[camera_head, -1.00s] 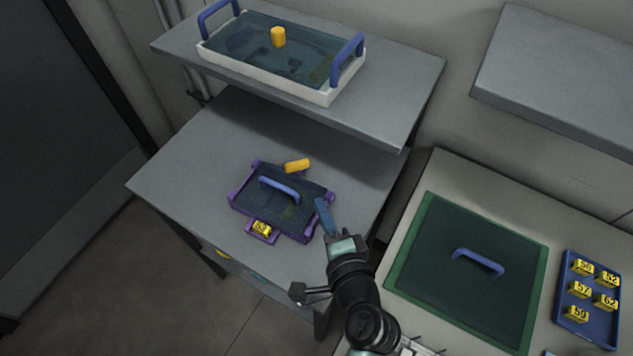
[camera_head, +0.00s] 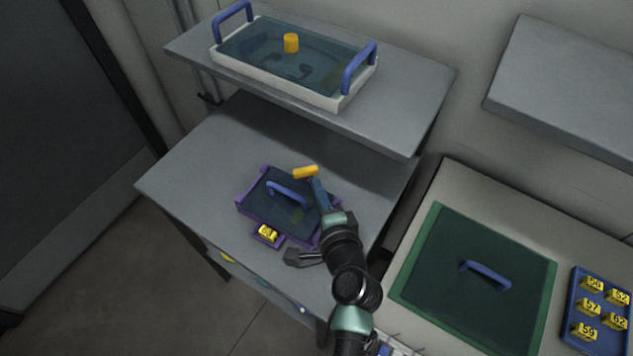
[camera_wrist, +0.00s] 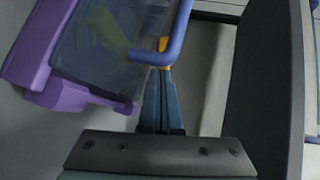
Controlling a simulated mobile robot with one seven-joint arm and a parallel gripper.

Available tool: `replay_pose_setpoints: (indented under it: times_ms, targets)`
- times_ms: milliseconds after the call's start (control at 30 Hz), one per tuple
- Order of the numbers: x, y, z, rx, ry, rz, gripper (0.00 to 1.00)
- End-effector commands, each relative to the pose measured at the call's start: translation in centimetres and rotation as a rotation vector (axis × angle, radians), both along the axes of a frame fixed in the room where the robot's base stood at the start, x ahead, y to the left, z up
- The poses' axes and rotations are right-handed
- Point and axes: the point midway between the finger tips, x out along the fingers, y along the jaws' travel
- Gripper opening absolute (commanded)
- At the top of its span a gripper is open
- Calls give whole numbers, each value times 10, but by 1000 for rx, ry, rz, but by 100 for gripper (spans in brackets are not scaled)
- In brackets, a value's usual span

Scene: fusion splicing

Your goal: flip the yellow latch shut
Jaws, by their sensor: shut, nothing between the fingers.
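The yellow latch (camera_head: 306,172) lies at the back right side of a purple-framed tray (camera_head: 243,209) on the grey table. The tray has a dark see-through lid (camera_head: 268,211) with a blue handle (camera_head: 287,194). My gripper (camera_head: 316,181) is shut and empty, its blue fingertips close to the latch's near side; I cannot tell whether they touch. In the wrist view my shut fingers (camera_wrist: 160,84) point at a small yellow bit of the latch (camera_wrist: 163,44), mostly hidden behind the blue handle (camera_wrist: 178,40). The purple frame (camera_wrist: 45,65) shows at left there.
A yellow numbered block (camera_head: 267,233) sits at the tray's front. A shelf (camera_head: 400,125) above holds a white bin (camera_head: 290,84) with blue handles. At right are a green-framed panel (camera_head: 423,262) and a blue tray (camera_head: 576,318) of numbered blocks. Table left of the tray is clear.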

Motion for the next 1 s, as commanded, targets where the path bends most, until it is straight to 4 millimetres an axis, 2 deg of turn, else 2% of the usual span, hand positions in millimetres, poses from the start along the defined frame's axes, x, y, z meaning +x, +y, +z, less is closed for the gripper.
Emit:
replay_pose_setpoints:
  times_ms: [100,233,1000]
  targets:
    - [13,3,-4,0,0,1,0]
    - [19,5,-7,1,0,1,0]
    - [22,3,-7,0,0,1,0]
